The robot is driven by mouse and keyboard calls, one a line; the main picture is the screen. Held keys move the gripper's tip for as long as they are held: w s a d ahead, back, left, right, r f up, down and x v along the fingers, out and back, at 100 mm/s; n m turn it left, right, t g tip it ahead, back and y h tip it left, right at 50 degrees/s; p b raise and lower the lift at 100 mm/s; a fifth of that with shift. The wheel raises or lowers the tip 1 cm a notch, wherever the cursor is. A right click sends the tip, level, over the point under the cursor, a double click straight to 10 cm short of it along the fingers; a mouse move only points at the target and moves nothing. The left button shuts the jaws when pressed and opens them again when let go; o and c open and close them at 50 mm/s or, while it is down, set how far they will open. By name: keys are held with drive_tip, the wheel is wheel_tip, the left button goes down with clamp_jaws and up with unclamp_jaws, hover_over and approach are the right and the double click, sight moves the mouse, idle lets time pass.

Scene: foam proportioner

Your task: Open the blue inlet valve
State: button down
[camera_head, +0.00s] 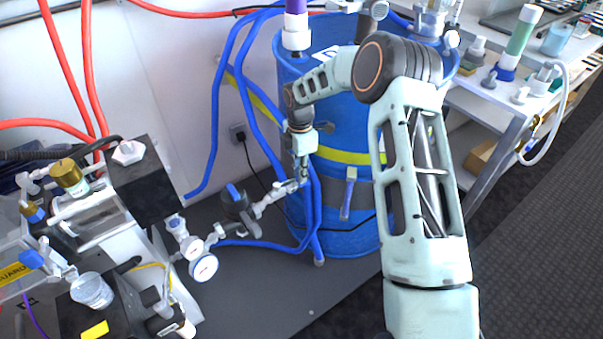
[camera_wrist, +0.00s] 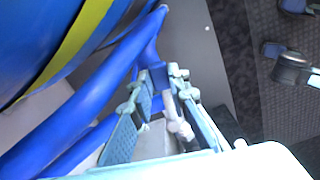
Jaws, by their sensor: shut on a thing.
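My gripper (camera_head: 302,172) points down at the right end of a grey pipe run (camera_head: 268,203), in front of the blue drum. In the wrist view its two fingers (camera_wrist: 163,84) stand around a small blue part (camera_wrist: 157,74), which looks like the blue inlet valve's handle. The gripper is shut on it. A light grey fitting (camera_wrist: 178,122) shows between the fingers, below the blue part. The rest of the valve body is hidden by the fingers. Another valve with a dark body and a blue handle (camera_head: 235,193) sits further left on the pipe run.
A large blue drum (camera_head: 345,228) with a yellow band stands right behind my gripper. Blue hoses (camera_head: 240,100) run beside it and close to the fingers. Two round gauges (camera_head: 203,267) and the proportioner machine stand at left. The grey floor (camera_head: 270,285) in front is clear.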

drive_tip(key=shift+w+a, duration=0.1)
drive_tip(key=shift+w, duration=0.1)
idle(0.4)
drive_tip(key=c, duration=1.8)
unclamp_jaws()
drive_tip(key=shift+c, duration=0.2)
drive_tip(key=shift+r, duration=0.1)
wheel_tip(320, 180, up, 12)
drive_tip(key=shift+c, duration=0.2)
